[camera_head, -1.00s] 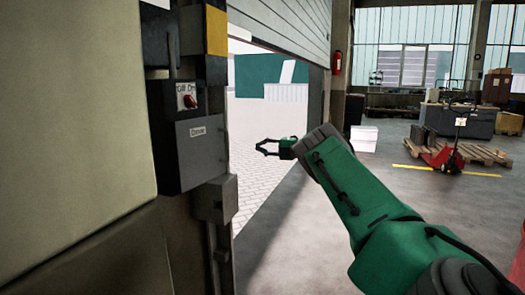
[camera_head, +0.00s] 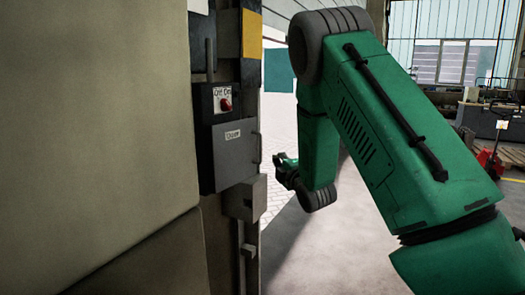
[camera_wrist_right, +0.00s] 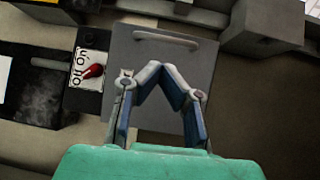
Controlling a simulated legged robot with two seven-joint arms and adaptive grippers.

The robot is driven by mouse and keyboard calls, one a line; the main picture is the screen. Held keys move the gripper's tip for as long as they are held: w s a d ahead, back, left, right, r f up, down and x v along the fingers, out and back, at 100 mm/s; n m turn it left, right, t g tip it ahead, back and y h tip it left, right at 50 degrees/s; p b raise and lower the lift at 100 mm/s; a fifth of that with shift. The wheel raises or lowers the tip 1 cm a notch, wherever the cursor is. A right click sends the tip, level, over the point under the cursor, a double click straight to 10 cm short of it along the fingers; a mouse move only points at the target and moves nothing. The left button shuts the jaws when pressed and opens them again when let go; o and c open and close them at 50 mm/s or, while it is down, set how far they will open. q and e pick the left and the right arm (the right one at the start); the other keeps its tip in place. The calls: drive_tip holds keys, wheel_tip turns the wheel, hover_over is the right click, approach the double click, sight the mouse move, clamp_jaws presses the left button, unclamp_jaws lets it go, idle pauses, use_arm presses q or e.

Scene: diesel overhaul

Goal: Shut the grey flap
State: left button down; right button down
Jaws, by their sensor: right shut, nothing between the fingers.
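The grey flap (camera_head: 232,158) is a square panel with a small label, on the wall-mounted control box at left centre in the head view. Its bar handle (camera_wrist_right: 166,39) is at its right edge there and at the top in the right wrist view. The flap (camera_wrist_right: 135,55) lies behind the fingers in that view. I cannot tell if it is fully flush. My right gripper (camera_head: 284,168) is shut and empty, to the right of the flap in the head view. Its joined fingertips (camera_wrist_right: 160,70) overlap the flap in the wrist view; contact is unclear. My left gripper is not in view.
A red switch (camera_head: 225,104) sits just above the flap. A small grey box (camera_head: 247,198) juts out below it. A large beige wall (camera_head: 95,130) fills the left. Open floor (camera_head: 340,250) lies to the right, with a red pallet truck (camera_head: 490,163) farther back.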

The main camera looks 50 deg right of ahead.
drive_tip(key=s+a+g, duration=0.1)
drive_tip(key=s+a, duration=0.1)
drive_tip(key=a, duration=0.1)
drive_tip(key=p, duration=0.3)
approach(255, 147)
drive_tip(key=x, duration=0.3)
drive_tip(key=shift+w+d+f, duration=0.1)
drive_tip(key=shift+d+f, duration=0.05)
drive_tip(key=shift+d, duration=0.2)
drive_tip(key=shift+d, duration=0.15)
drive_tip(key=shift+f, duration=0.1)
drive_tip(key=shift+w+d+b, duration=0.2)
drive_tip(key=shift+w+b, duration=0.15)
drive_tip(key=shift+b, duration=0.05)
drive_tip(key=w, duration=0.1)
drive_tip(key=w+b, duration=0.1)
drive_tip(key=shift+w+d, duration=0.35)
drive_tip(key=shift+d, duration=0.05)
drive_tip(key=shift+a+r, duration=0.1)
drive_tip(key=shift+r, duration=0.15)
